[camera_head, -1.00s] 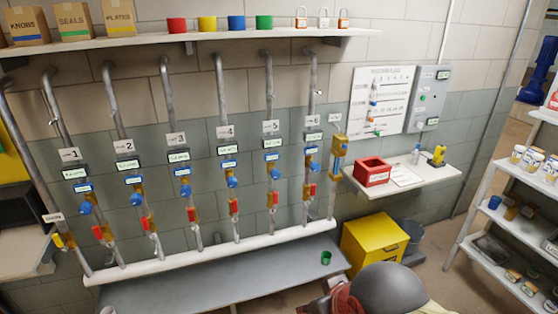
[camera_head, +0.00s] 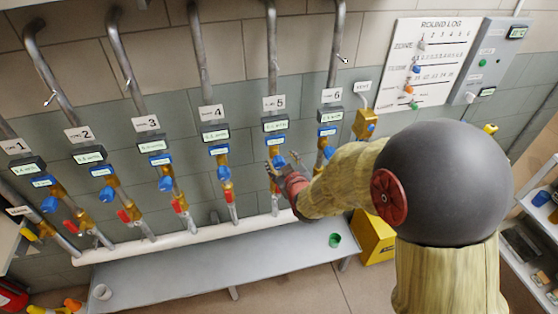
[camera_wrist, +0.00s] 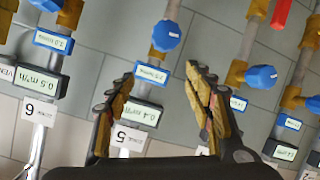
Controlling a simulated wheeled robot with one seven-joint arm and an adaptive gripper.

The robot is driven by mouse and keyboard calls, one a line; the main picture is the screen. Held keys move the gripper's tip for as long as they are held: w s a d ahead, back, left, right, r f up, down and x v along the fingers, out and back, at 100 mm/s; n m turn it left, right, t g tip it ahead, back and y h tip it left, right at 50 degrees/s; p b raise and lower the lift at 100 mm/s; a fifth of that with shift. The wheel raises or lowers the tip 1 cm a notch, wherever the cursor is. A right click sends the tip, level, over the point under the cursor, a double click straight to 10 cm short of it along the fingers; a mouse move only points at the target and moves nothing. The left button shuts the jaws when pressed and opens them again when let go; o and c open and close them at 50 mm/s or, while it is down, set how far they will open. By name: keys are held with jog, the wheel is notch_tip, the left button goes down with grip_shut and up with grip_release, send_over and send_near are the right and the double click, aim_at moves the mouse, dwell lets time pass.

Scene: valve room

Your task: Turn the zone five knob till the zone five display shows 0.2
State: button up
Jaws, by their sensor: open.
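The zone five pipe carries a white "5" sign (camera_head: 274,103), a dark-framed display (camera_head: 275,124), a blue tag and a blue knob (camera_head: 280,161). In the wrist view the picture is inverted; the display (camera_wrist: 142,114) appears to read 0.4. The blue knob (camera_wrist: 166,36) lies beyond the fingertips there, with a visible gap. My gripper (camera_wrist: 160,74) is open and empty, its fingers on either side of the zone five line as seen from the wrist. In the head view my gripper (camera_head: 278,172) is at the knob, and contact cannot be told.
Neighbouring pipes hold similar knobs, including zone four's (camera_head: 223,173) and zone six's (camera_head: 328,152), close on either side. A grey bench (camera_head: 200,265) runs below, with a green cup (camera_head: 335,240) on it. A yellow bin (camera_head: 373,238) stands right, partly behind my arm.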

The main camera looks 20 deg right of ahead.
aim_at(279, 164)
jog(key=shift+n+t, duration=0.6)
jog(key=shift+t, duration=0.3)
jog(key=f, duration=0.2)
jog(key=w+f+p, duration=0.1)
jog(key=f, duration=0.1)
jog(key=shift+f, duration=0.1)
jog(key=s+f+t, duration=0.1)
jog(key=f+n+t+p, duration=0.1)
jog(key=shift+s+d+f+h, duration=0.15)
jog(key=shift+s+f+h, duration=0.15)
jog(key=shift+s+f, duration=0.1)
jog(key=shift+t, duration=0.3)
jog(key=shift+w+d+f+b, duration=0.1)
jog(key=shift+w+b, duration=0.1)
jog(key=shift+w, duration=1.55)
jog(key=shift+w+d+f+b, duration=0.1)
jog(key=shift+w+b, duration=0.1)
jog(key=shift+w, duration=1.55)
jog(key=shift+c, duration=1.1)
jog(key=c, duration=1)
jog(key=shift+o, duration=0.2)
